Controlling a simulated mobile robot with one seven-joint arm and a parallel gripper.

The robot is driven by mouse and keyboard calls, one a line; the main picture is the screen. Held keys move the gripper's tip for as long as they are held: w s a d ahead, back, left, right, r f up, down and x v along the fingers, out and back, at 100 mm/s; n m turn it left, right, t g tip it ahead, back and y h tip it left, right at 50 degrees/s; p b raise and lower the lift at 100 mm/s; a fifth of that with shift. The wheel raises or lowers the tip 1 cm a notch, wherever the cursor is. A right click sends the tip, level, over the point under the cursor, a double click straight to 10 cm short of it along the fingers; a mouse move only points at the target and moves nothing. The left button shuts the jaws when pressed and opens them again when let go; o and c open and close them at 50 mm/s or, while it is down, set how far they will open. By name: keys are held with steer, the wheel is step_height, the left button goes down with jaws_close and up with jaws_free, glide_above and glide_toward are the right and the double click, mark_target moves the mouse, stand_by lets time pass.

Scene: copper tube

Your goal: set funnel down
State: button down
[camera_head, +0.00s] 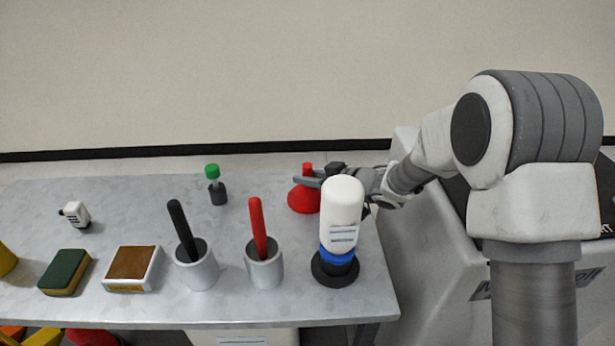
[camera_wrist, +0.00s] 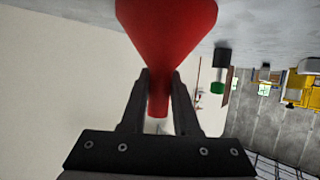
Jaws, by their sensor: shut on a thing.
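The red funnel (camera_head: 304,201) is at the back right of the grey table (camera_head: 120,195), wide mouth down and narrow stem up. My gripper (camera_head: 312,180) reaches in from the right and is shut on the stem. In the wrist view the funnel's cone (camera_wrist: 165,30) spreads beyond the fingertips (camera_wrist: 160,80), and its stem lies between the two fingers. The funnel's rim is at or very near the tabletop; I cannot tell whether it touches. The white bottle in front hides part of my gripper in the head view.
A white bottle (camera_head: 342,205) stands cap down in a black round base (camera_head: 335,271), close in front of my gripper. A green-capped dark bottle (camera_head: 217,188) stands left of the funnel. Two cups (camera_head: 197,270) (camera_head: 265,269) with handles stand nearer the front edge.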

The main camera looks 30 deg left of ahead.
steer(key=c, duration=0.7)
jaws_free()
steer(key=shift+o, duration=0.2)
steer(key=shift+r, duration=0.1)
steer(key=shift+d+r, duration=0.2)
steer(key=shift+d, duration=0.1)
steer(key=p+v, duration=0.3)
steer(key=v, duration=0.8)
steer(key=shift+d, duration=0.15)
steer(key=shift+s, duration=0.1)
